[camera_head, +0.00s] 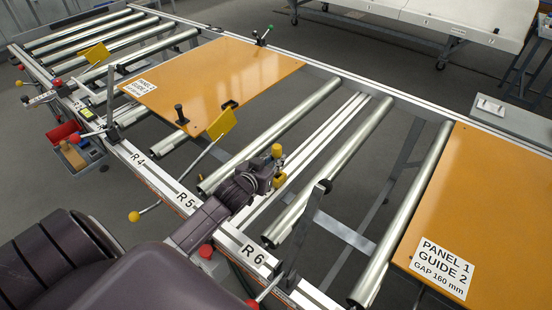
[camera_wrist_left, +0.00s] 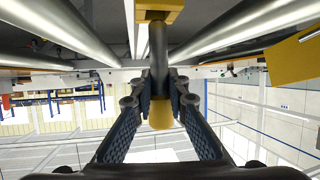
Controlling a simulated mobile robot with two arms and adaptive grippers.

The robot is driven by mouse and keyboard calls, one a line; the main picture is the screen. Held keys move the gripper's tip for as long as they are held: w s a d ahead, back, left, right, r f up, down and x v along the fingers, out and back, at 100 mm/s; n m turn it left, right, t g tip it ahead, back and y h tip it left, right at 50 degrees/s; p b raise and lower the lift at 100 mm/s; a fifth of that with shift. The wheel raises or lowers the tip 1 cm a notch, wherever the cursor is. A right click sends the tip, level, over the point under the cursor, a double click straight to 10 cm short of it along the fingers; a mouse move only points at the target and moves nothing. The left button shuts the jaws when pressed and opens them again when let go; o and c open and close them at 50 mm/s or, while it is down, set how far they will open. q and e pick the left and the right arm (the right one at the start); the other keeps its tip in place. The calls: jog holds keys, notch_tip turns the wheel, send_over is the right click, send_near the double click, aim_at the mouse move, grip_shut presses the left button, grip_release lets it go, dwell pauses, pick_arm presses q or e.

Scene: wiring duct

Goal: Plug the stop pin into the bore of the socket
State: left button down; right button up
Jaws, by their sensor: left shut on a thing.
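The stop pin has a yellow knob (camera_head: 277,150), which also shows in the left wrist view (camera_wrist_left: 160,116), and a dark grey shaft (camera_wrist_left: 158,55). My left gripper (camera_head: 268,170) is shut on the pin between its fingertips (camera_wrist_left: 160,98). A yellow block (camera_wrist_left: 158,8), which looks like the socket, shows at the top edge of the left wrist view. It shows in the head view (camera_head: 281,181) as a small yellow patch beside my gripper. The shaft's far end overlaps the block; its bore is hidden, and I cannot tell whether the pin is in it. My right gripper is not in view.
Light rails (camera_head: 318,142) run beneath my gripper between steel rollers (camera_head: 330,165). An orange panel (camera_head: 215,80) lies at the back left, another (camera_head: 490,200) at the right. A yellow flag (camera_head: 221,123) stands just left of my gripper. A dark upright (camera_head: 300,230) stands to its right.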

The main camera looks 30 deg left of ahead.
pick_arm(q)
jog(key=shift+r+p, duration=0.1)
jog(key=shift+p, duration=0.55)
dwell(1.0)
jog(key=shift+f+b, duration=1.25)
jog(key=shift+f, duration=0.85)
jog(key=c, duration=1.8)
grip_release()
jog(key=shift+s, duration=0.15)
jog(key=v, duration=1.1)
jog(key=shift+s+d, duration=0.1)
jog(key=shift+s, duration=0.3)
jog(key=shift+r, duration=0.1)
